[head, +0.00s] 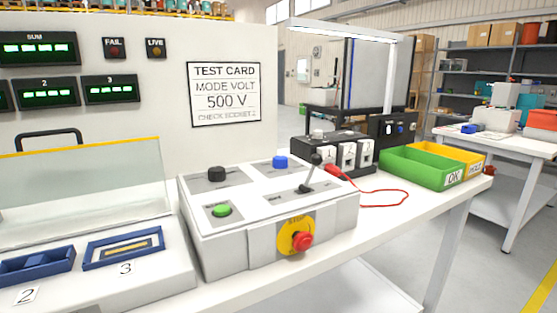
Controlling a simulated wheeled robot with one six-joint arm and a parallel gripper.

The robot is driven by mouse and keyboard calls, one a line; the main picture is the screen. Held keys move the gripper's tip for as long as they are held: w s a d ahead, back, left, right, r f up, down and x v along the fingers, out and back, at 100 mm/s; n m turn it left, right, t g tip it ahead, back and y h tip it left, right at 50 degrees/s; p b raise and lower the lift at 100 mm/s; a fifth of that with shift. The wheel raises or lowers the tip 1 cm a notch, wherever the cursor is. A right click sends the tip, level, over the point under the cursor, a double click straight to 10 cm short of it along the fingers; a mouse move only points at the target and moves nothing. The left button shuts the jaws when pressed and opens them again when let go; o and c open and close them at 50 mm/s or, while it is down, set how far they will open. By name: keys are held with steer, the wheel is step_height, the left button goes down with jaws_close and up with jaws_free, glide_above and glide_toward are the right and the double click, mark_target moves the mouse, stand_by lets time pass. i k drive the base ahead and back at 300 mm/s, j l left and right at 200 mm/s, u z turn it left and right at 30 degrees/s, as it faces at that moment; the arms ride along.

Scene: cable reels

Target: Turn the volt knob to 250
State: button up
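A white control box (268,215) stands on the bench in the middle of the head view. A black knob (217,174) sits on a dark plate at its upper left, and a blue knob (280,162) sits on another plate at its back. Their labels and settings are too small to read, so I cannot tell which is the volt knob. A black lever (312,172) leans upright at the box's right. A test card (223,93) on the panel behind reads MODE VOLT, 500 V. My gripper is not in view.
A green button (221,210) and a red stop button (302,241) on yellow are on the same box. Blue trays (97,248) and a clear guard (85,190) stand left. A red cable (390,194) and a green bin (415,170) lie right.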

mark_target(280, 162)
steer(key=i+j+z, duration=0.1)
steer(key=i, duration=0.3)
steer(key=i+j+z, duration=0.1)
steer(key=i, duration=0.25)
steer(key=i+j+z, duration=0.15)
steer(key=i+j, duration=0.15)
steer(key=i, duration=0.05)
